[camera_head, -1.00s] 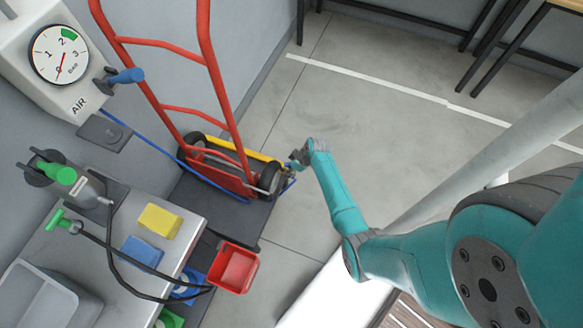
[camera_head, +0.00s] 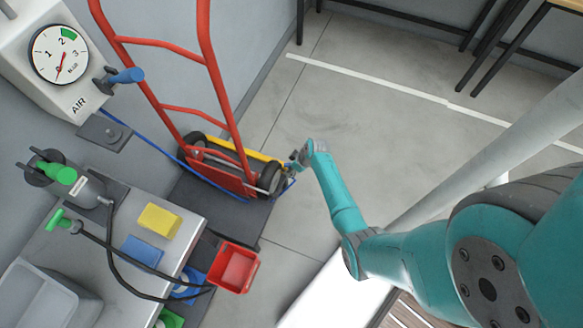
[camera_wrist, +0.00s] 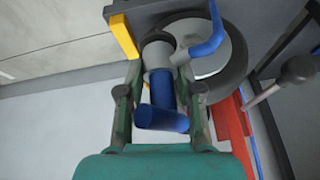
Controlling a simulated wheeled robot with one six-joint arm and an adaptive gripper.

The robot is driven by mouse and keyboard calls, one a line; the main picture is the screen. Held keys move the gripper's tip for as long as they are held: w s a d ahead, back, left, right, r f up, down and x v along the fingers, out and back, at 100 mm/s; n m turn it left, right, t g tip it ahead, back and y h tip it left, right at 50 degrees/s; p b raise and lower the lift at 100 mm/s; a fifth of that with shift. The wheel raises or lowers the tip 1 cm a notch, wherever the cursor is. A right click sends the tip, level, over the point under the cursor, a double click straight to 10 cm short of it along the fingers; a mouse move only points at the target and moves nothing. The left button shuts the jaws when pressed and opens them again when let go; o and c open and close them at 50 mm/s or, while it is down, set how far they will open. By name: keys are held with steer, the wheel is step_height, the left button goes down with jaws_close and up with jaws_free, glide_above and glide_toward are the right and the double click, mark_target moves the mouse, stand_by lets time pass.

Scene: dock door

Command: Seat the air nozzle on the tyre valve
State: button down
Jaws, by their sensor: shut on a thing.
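In the wrist view my gripper (camera_wrist: 161,92) is shut on the air nozzle (camera_wrist: 163,94), a blue grip with a grey collar and a blue hose (camera_wrist: 213,32) curving off to the right. The collar points away from me, close beside the dark tyre (camera_wrist: 236,72) with its pale hub. The tyre valve is hidden, and I cannot tell whether the nozzle touches it. In the head view my gripper (camera_head: 293,162) is small, just right of the hand truck's near wheel (camera_head: 270,179).
The red hand truck (camera_head: 208,62) stands on a dark mat (camera_head: 228,212) by the wall. The air unit's gauge (camera_head: 60,53) is at upper left. A bench (camera_head: 85,258) holds a yellow block (camera_head: 159,219); a red bin (camera_head: 235,268) sits at its edge. Open floor (camera_head: 380,140) lies right.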

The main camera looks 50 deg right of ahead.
steer(key=shift+f, duration=0.25)
steer(key=c, duration=1)
jaws_free()
steer(key=shift+c, duration=0.2)
steer(key=v, duration=1.1)
steer(key=shift+a+f, duration=0.1)
steer(key=s+a+r+m+t+h, duration=0.2)
steer(key=s+a+r+t+h, duration=0.15)
steer(key=s+a, duration=1.15)
steer(key=s+a+r+t, duration=0.2)
steer(key=s+r, duration=0.2)
steer(key=r, duration=0.5)
steer(key=s+a+r+t+y, duration=0.1)
steer(key=s+a+r+t, duration=0.1)
steer(key=r, duration=0.8)
steer(key=s+a+r+t, duration=0.3)
steer(key=s+r, duration=0.4)
steer(key=r, duration=0.3)
steer(key=shift+a+y, duration=0.35)
steer(key=shift+a, duration=0.2)
